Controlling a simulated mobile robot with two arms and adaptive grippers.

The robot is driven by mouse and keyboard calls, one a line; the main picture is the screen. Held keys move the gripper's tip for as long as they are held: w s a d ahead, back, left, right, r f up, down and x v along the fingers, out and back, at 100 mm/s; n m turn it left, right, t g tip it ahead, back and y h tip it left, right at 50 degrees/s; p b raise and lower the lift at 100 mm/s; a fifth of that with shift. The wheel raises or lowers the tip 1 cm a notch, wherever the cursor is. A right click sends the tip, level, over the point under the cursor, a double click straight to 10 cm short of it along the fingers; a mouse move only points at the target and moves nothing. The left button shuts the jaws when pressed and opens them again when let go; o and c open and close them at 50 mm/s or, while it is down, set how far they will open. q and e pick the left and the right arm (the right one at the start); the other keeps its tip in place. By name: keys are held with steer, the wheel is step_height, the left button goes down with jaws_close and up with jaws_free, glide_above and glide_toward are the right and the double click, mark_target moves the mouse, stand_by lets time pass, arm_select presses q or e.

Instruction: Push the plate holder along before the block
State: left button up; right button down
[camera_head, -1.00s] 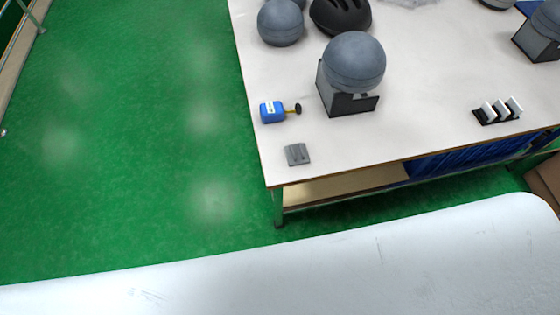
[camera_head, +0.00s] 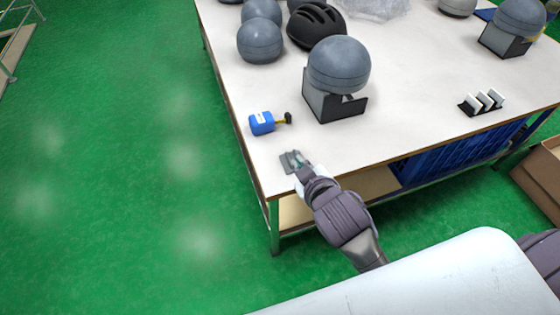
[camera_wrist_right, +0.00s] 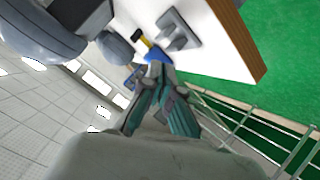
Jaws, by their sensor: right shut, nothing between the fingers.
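A small grey block with a slotted top (camera_head: 287,162) lies near the front left corner of the white table (camera_head: 400,120). It also shows in the right wrist view (camera_wrist_right: 178,30). A black holder with several upright white plates (camera_head: 482,103) stands farther right near the table's front edge. My right gripper (camera_head: 300,164) is shut and empty right at the grey block, partly covering it in the head view. Its teal fingers show in the right wrist view (camera_wrist_right: 160,82). I cannot tell whether they touch the block. My left gripper is not in view.
A blue item with a yellow and black end (camera_head: 262,123) lies behind the grey block. A grey ball (camera_head: 338,63) sits on a dark stand (camera_head: 330,108) to its right. The front table stretch between stand and plate holder is clear. Green floor lies left.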

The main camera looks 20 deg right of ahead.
steer(key=w+a+r+n+t+y, duration=0.3)
steer(key=a+r+n+t+y, duration=0.15)
steer(key=a+r+n, duration=0.4)
steer(key=w+a+r+n+t+y, duration=0.3)
steer(key=a+r+n+y, duration=0.25)
steer(key=r, duration=0.65)
steer(key=s+a+r+n+g+y, duration=0.3)
steer(key=s+a+n+g+y, duration=0.2)
steer(key=a+n+g+y, duration=0.85)
steer(key=s+f+n+g+h, duration=0.45)
steer(key=n+g, duration=0.25)
steer(key=n, duration=0.8)
steer(key=n+h, duration=0.6)
steer(key=h, duration=1.3)
glide_toward(282, 166)
steer(key=a+r, duration=0.3)
steer(key=a, duration=0.1)
steer(key=f, duration=0.3)
steer(key=f+p, duration=0.1)
steer(key=f, duration=0.5)
steer(key=shift+s+d+f, duration=0.15)
steer(key=shift+s+f, duration=0.15)
steer(key=d+p, duration=0.1)
steer(key=d, duration=0.1)
steer(key=shift+w+d+r, duration=0.1)
steer(key=shift+d, duration=0.2)
steer(key=shift+d+p, duration=0.3)
steer(key=shift+d, duration=0.4)
